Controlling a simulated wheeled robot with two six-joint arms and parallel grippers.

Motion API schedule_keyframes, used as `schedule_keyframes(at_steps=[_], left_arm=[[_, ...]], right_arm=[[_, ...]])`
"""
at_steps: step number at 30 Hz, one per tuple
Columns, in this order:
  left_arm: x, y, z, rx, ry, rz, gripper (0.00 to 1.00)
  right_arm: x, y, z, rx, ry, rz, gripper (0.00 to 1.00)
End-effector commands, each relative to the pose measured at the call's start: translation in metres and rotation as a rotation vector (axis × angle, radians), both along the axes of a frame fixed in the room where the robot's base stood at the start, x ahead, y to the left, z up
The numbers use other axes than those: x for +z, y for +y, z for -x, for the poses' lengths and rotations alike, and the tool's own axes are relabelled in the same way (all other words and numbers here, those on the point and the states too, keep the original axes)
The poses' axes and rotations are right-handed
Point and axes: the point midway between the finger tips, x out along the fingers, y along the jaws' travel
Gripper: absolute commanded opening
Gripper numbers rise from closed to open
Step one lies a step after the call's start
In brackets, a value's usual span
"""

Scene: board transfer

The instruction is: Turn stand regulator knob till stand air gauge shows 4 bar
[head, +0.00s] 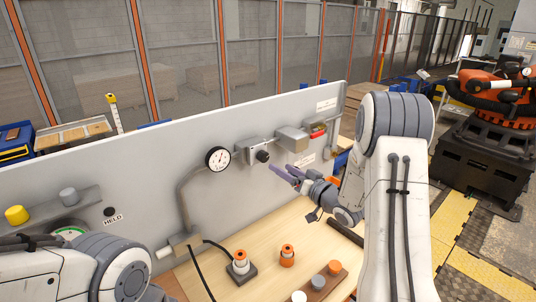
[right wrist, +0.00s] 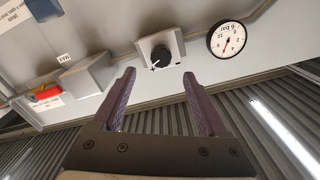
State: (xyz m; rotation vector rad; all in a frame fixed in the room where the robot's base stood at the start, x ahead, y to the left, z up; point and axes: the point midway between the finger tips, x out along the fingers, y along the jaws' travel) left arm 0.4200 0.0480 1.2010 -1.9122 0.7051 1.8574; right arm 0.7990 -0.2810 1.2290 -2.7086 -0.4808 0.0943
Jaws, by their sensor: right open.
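The regulator knob (head: 262,156) is black and sits on a silver block on the grey panel. It also shows in the right wrist view (right wrist: 161,54), with plus and minus marks by it. The round air gauge (head: 218,159) has a white dial and black rim, left of the knob. In the right wrist view the gauge (right wrist: 228,40) shows a red needle, but its reading is too small to tell. My right gripper (head: 284,170) is open and empty, its purple fingers apart from the knob and pointing toward it. My left gripper is out of view; only my left arm shows.
A grey box with a red part (head: 318,131) is on the panel, right of the knob. Orange-and-white pieces (head: 287,256) stand on the wooden bench top below. A yellow knob (head: 17,215) is at far left. A pipe (head: 184,200) runs below the gauge.

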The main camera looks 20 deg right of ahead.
Motion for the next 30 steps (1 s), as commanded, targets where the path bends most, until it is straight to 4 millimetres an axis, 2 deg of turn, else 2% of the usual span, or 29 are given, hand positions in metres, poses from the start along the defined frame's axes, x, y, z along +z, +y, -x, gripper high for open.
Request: schedule_keyframes(at_steps=[1, 6, 12, 17, 24, 26, 30], left_arm=[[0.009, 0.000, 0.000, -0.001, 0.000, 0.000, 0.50], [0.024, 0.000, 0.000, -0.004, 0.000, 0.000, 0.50], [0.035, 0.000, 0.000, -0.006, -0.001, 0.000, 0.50], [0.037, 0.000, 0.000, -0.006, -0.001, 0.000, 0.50], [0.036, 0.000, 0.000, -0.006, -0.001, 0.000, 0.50], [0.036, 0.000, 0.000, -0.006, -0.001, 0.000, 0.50], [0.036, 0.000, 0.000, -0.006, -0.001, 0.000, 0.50]], right_arm=[[0.004, 0.006, -0.010, 0.007, 0.000, 0.000, 0.76], [0.004, 0.018, -0.041, 0.006, 0.001, 0.002, 0.76], [0.002, 0.024, -0.065, 0.001, 0.001, 0.003, 0.76], [0.001, 0.027, -0.073, -0.001, 0.001, 0.002, 0.76], [0.000, 0.025, -0.073, -0.003, 0.000, 0.002, 0.76], [0.000, 0.025, -0.073, -0.003, 0.000, 0.002, 0.57], [0.000, 0.025, -0.073, -0.003, 0.000, 0.002, 0.03]])
